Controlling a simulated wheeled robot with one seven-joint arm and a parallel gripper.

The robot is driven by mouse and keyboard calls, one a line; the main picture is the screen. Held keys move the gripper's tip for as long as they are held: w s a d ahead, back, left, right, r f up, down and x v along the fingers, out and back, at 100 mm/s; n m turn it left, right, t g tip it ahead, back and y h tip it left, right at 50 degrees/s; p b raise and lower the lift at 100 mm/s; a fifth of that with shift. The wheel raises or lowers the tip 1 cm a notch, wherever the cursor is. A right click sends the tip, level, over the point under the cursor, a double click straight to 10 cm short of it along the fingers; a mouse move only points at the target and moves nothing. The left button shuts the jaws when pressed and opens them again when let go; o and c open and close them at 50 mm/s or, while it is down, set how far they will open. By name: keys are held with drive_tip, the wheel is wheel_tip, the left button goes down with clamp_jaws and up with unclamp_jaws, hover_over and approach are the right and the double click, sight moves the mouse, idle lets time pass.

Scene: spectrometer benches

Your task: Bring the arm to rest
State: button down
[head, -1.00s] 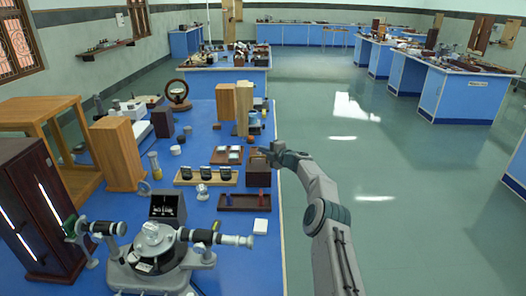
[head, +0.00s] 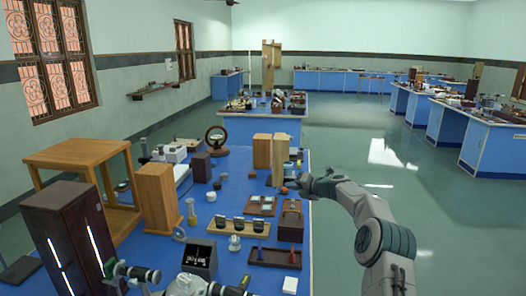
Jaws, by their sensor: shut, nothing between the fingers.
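My arm (head: 385,240) reaches in from the lower right. My gripper (head: 290,184) is at its far end, over the right edge of the blue bench (head: 232,268). The fingers are small and dark in this view; they are shut with nothing held.
Wooden blocks (head: 262,151), a tray with dark pieces (head: 240,228) and a spectrometer (head: 190,285) stand on the bench. A dark cabinet (head: 68,235) and wooden stand (head: 80,153) are at left. Open floor (head: 450,215) lies right of the bench.

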drive_tip(key=s+a+r+n+g+h, duration=0.2)
drive_tip(key=s+r+n, duration=0.1)
drive_tip(key=s+n, duration=0.45)
drive_tip(key=s+a+r+n+g+h, duration=0.1)
drive_tip(key=s+a+r+n, duration=0.2)
drive_tip(key=s+n, duration=0.45)
drive_tip(key=s+a+r+n+g+h, duration=0.25)
drive_tip(key=s+n, duration=0.35)
drive_tip(key=s, duration=0.4)
drive_tip(key=s+d+f+n+h, duration=0.1)
drive_tip(key=s+d+n, duration=0.2)
drive_tip(key=s+n, duration=0.3)
drive_tip(key=s+d+f+n+h, duration=0.2)
drive_tip(key=s+n, duration=0.4)
drive_tip(key=s, duration=1.1)
drive_tip(key=s+d+f+n+g+h, duration=0.1)
drive_tip(key=s+d+n, duration=0.3)
drive_tip(key=s, duration=0.7)
drive_tip(key=shift+s+d+f+n, duration=0.25)
drive_tip(key=shift+f+n, duration=0.1)
drive_tip(key=shift+n, duration=0.65)
